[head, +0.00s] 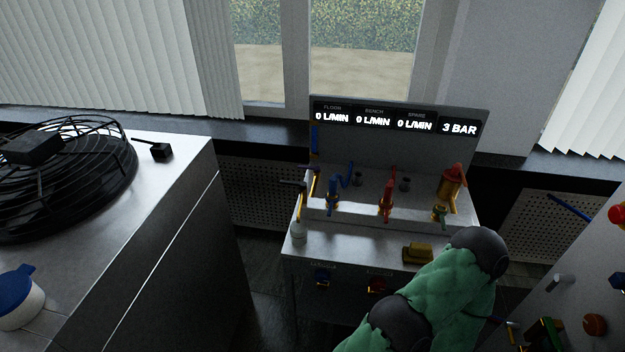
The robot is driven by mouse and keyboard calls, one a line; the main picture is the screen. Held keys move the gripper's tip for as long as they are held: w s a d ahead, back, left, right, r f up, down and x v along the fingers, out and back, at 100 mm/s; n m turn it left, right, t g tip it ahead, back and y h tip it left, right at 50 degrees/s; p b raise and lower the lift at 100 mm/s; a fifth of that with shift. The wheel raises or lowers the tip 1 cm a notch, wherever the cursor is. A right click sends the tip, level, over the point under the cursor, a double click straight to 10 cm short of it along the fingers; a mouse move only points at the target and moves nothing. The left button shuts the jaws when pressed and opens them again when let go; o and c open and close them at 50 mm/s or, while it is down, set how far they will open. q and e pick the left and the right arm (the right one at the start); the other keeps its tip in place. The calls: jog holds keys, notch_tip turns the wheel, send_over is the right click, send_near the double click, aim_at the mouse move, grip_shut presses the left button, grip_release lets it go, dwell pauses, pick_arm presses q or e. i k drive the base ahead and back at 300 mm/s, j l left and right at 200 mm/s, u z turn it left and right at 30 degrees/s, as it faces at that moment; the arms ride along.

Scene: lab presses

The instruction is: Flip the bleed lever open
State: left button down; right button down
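A grey bench unit (345,243) stands in the middle with several valves on its raised step. A blue-handled valve (333,192), a red-handled valve (386,197) and a brass fitting with a red cap (453,185) stand in a row. A small green-handled part (440,212) sits below the brass fitting. I cannot tell which handle is the bleed lever. The display shows 0 L/MIN for floor, bench and spare, and 3 BAR. My green-sleeved arm bends in front of the bench's right side and hides part of it. Neither gripper can be made out.
A cabinet with a black wire-guarded fan (70,175) stands left. A grey panel with coloured knobs (590,275) stands right.

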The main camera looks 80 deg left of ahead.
aim_at(303, 185)
jog(key=u, duration=2.7)
